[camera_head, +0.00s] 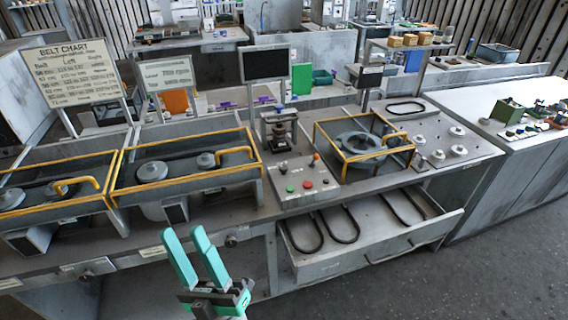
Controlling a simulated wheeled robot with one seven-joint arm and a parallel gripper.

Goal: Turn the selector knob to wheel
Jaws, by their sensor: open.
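My gripper (184,233) is at the bottom centre-left, in front of the bench, with two teal fingers pointing up. The fingers are apart and nothing is between them. A grey control panel (290,173) on the bench, up and right of the gripper, carries a green button (290,189), a red button (307,184) and a small lever with an orange-red tip (316,157). A dark round knob (231,240) is on the bench front edge, right of the fingers. I cannot tell which control is the selector knob, and no "wheel" label is readable. My gripper touches none of these.
Yellow-framed guards (252,152) surround pulleys on the left. Another yellow-framed guard (345,170) encloses a wheel on the right. An open drawer (340,258) with black belts juts out below the panel. Floor (480,280) is clear at bottom right.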

